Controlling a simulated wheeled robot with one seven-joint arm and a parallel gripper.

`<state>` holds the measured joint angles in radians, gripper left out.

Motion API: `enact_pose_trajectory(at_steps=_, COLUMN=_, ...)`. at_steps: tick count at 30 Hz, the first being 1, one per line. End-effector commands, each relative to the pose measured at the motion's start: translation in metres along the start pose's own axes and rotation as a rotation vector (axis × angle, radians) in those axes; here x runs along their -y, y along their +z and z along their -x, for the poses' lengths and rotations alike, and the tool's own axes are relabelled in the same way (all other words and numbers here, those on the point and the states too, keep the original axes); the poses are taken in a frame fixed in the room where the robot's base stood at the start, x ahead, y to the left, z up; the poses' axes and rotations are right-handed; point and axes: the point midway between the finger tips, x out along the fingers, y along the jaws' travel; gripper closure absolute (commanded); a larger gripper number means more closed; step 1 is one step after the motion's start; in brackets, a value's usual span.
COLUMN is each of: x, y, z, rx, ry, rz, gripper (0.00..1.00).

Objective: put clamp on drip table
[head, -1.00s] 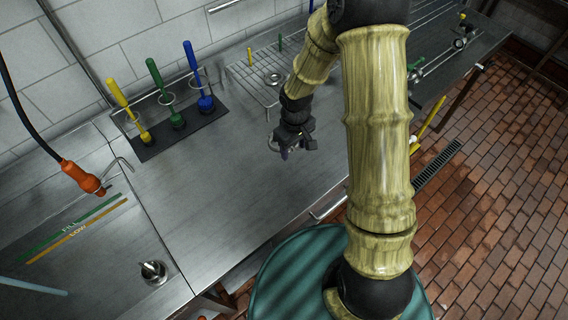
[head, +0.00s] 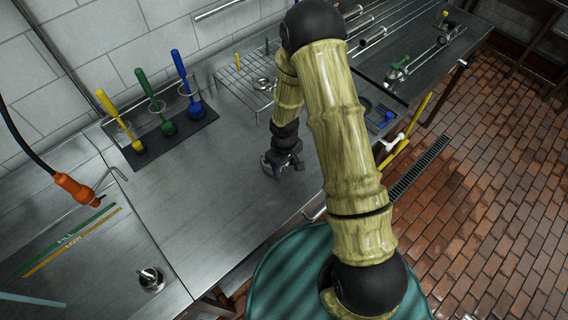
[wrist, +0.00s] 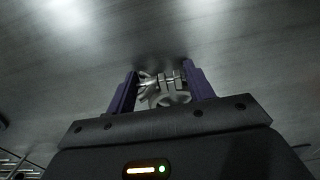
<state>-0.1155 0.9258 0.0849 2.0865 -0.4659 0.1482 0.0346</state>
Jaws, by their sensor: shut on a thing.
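My gripper (head: 272,166) is over the bare steel counter (head: 215,205), near its front edge. In the wrist view, the two purple fingers of my gripper (wrist: 162,86) are shut on a small silver metal clamp (wrist: 166,92). Part of the clamp is hidden behind the gripper body. The clamp also shows faintly in the head view (head: 267,165). I cannot tell whether it touches the counter. A wire rack (head: 232,80) lies at the back of the counter, partly hidden by my arm. No label shows which surface is the drip table.
Yellow, green and blue brushes (head: 184,75) stand in a dark holder at the back left. Pipes and a green-handled valve (head: 397,72) lie at the back right. The counter's middle is clear.

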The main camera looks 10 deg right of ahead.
Motion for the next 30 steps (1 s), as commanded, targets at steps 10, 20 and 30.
enact_pose_trajectory(at_steps=10, x=-0.0004, y=-0.0002, z=-0.0048, rx=-0.001, ry=0.001, rz=0.0, gripper=0.73)
enact_pose_trajectory(at_steps=20, x=-0.0003, y=-0.0001, z=-0.006, rx=-0.001, ry=0.001, rz=0.0, gripper=0.26)
enact_pose_trajectory(at_steps=30, x=-0.0005, y=-0.001, z=0.0017, rx=-0.004, ry=0.001, rz=0.0, gripper=0.26)
